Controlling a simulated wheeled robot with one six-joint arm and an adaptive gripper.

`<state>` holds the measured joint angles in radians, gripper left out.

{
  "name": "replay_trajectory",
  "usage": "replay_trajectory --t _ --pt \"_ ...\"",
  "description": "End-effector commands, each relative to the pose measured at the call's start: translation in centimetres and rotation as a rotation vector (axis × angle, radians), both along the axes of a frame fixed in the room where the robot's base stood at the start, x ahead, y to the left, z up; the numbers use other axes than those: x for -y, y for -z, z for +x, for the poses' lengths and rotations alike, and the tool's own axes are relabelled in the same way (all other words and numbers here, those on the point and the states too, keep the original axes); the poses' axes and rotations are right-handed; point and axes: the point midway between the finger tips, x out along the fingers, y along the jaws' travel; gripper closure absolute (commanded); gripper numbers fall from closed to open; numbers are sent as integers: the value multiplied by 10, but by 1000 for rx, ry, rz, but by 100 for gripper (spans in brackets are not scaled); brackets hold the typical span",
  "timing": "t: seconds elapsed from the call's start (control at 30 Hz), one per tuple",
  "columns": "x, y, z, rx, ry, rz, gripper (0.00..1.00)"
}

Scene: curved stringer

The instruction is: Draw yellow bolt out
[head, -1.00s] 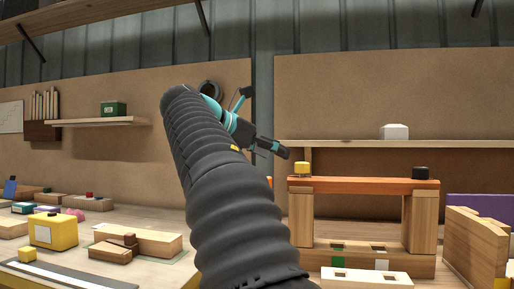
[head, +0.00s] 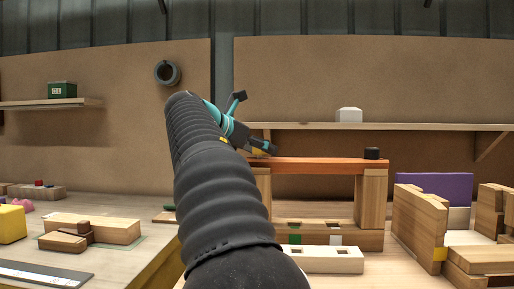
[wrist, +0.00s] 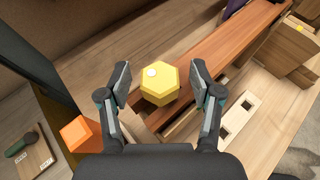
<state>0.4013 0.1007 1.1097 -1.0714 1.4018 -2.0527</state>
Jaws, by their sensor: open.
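The yellow bolt (wrist: 159,84) shows a hexagonal head with a small white spot in the wrist view. It stands at the near end of the orange-brown beam (wrist: 222,48). My gripper (wrist: 160,80) is open, with one finger to each side of the head and a visible gap on both sides. In the head view my gripper (head: 262,149) is at the left end of the beam (head: 320,166), and a bit of yellow shows by its fingers. The bolt's shank is hidden. A black bolt (head: 372,153) stands at the beam's right end.
Wooden posts (head: 370,208) carry the beam. A white block with holes (head: 328,260) lies in front. Wooden blocks (head: 420,228) and a purple panel (head: 434,187) stand to the right. An orange block (wrist: 80,134) is near my left finger in the wrist view.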

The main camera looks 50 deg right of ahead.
Motion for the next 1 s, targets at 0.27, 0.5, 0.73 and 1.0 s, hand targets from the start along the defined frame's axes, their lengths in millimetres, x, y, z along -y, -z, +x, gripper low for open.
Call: replay_trajectory --t 0.27,0.5,0.73,1.0 --pt "0 0 0 0 0 0 80" --pt "0 0 -1 0 -17 1 100" --pt "0 -1 -3 3 -208 0 100" --pt "0 -1 0 -1 -302 0 100"
